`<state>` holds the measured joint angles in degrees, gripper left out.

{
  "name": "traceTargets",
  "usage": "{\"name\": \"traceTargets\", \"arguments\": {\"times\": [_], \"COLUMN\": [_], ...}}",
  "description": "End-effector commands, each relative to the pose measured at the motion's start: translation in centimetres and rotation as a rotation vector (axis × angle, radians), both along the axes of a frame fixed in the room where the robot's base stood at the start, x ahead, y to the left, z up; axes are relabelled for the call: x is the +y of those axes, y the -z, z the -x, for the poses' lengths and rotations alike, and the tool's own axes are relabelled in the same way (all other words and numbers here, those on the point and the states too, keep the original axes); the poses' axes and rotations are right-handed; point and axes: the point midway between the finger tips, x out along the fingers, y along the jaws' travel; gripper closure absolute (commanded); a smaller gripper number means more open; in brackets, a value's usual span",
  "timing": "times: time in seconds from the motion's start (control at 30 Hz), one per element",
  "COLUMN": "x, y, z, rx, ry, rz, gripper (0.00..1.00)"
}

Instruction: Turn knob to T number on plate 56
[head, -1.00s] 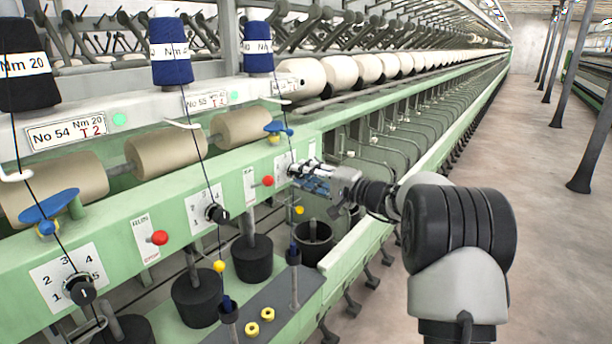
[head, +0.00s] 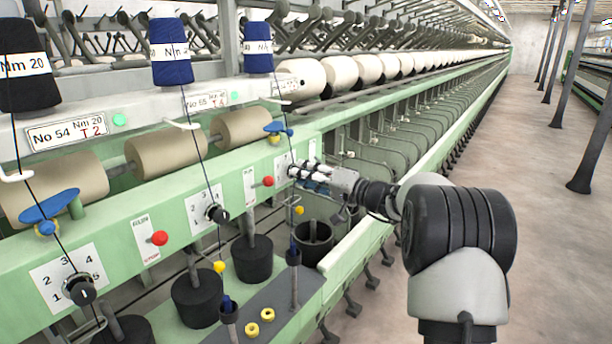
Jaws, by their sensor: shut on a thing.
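The third number plate (head: 285,86), at the far end of the row, is too small to read; it follows the plates No 54 (head: 66,132) and No 55 (head: 206,101). Below it a white dial card (head: 282,162) is on the green rail, partly covered by my gripper. My gripper (head: 297,172) reaches in from the right with its fingertips at this card. It is shut on the knob there, which the fingers hide. The knob's pointer and the card's numbers cannot be read.
A red button (head: 268,181) is just left of my gripper, and a blue yarn guide (head: 278,129) is just above. A dark yarn runs down close by, past a yellow bead (head: 299,210). The aisle floor (head: 540,230) at right is clear.

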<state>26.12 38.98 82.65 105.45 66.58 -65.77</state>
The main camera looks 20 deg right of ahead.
Motion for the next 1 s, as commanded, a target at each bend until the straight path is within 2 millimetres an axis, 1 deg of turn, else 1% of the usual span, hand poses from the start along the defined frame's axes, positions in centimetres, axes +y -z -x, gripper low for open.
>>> {"name": "traceTargets", "arguments": {"times": [0.17,0.2,0.5,0.83,0.93,1.0], "x": [0.0,0.0,0.0,-0.1,-0.7,-1.4], "y": [-0.1,-0.1,-0.1,0.0,-0.1,0.0], "z": [0.0,0.0,0.0,0.1,0.8,1.7], "rx": [-0.002,-0.002,0.000,0.000,0.000,0.002], "ry": [0.000,0.000,0.001,0.001,0.002,0.004], "rz": [0.000,0.000,0.000,-0.001,-0.001,-0.001], "gripper": [0.98,0.73,0.54,0.54,0.54,0.54]}}
